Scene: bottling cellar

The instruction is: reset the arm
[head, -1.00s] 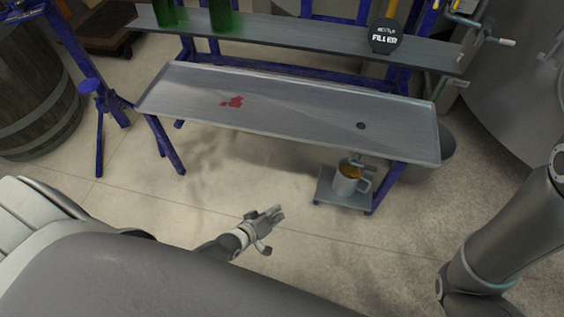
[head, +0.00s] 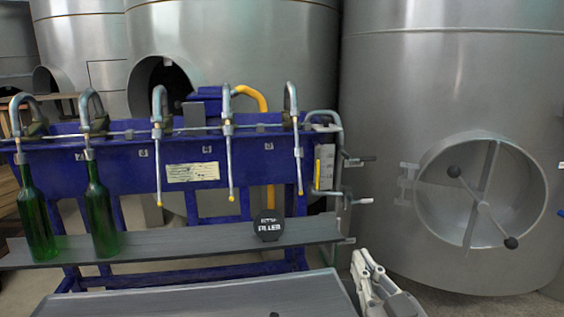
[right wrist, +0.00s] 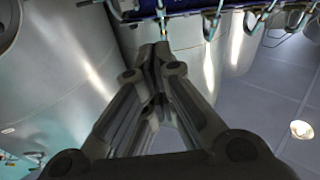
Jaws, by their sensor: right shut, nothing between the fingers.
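My right gripper (head: 362,262) is in the head view at the bottom, just right of the grey drip tray (head: 200,300). It points up, and its fingers are together with nothing held. In the right wrist view the closed fingers (right wrist: 154,50) point toward the filling machine, with the tanks behind. My left gripper is out of view.
The blue filler (head: 250,165) has several spouts. Two green bottles (head: 37,220) (head: 101,215) stand at the left of its shelf (head: 190,238). A black round filler sign (head: 268,226) is at the shelf's right. A steel tank (head: 440,90) with a round hatch (head: 482,195) stands at right.

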